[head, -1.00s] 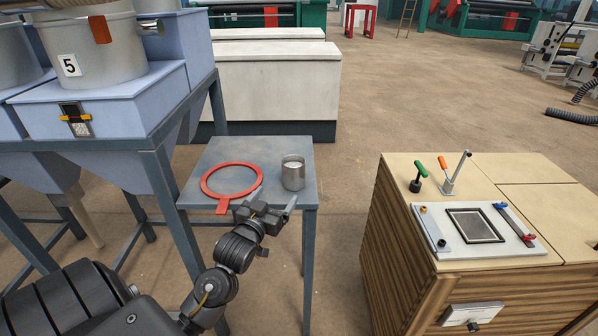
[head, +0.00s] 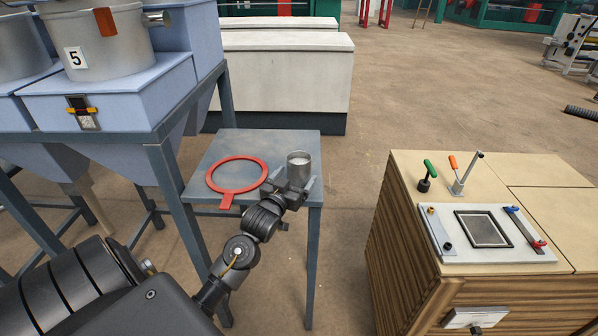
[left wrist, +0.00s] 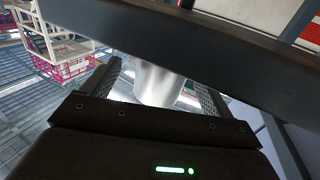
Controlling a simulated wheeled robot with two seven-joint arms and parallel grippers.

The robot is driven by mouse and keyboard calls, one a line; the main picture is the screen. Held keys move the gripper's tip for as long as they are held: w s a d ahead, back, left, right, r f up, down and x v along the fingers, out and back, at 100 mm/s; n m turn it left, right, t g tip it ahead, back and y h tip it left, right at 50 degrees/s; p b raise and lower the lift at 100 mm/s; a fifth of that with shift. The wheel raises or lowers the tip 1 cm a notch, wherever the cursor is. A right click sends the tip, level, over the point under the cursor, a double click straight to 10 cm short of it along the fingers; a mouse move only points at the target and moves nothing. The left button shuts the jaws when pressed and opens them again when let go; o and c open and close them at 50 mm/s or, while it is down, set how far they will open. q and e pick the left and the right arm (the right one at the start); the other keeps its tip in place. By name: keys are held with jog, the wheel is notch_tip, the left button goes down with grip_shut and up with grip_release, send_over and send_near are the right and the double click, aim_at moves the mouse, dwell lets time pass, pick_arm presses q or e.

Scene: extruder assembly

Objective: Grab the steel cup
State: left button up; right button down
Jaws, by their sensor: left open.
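The steel cup (head: 299,166) stands upright on the small grey table (head: 235,145), near its right edge, with something white inside. My left gripper (head: 297,186) is at the near side of the cup, open, with its fingers on either side of the cup's lower part. In the left wrist view the cup (left wrist: 158,84) shows between the two spread fingers, its upper part hidden behind a dark bar. Whether the fingers touch the cup cannot be told. My right gripper is not in view.
A red ring with a tab (head: 237,174) lies on the table left of the cup. A blue hopper frame (head: 165,140) stands close on the left. A wooden cabinet (head: 430,255) with levers stands at the right, with open floor between it and the table.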

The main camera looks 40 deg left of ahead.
aim_at(294, 177)
pick_arm(q)
jog(key=x, duration=0.2)
jog(key=p+x, duration=0.1)
jog(key=shift+w+a+f, duration=0.1)
jog(key=shift+w+a, duration=0.2)
jog(key=shift+w, duration=0.05)
jog(key=shift+w+a, duration=0.1)
jog(key=shift+w, duration=0.45)
jog(key=c, duration=1.2)
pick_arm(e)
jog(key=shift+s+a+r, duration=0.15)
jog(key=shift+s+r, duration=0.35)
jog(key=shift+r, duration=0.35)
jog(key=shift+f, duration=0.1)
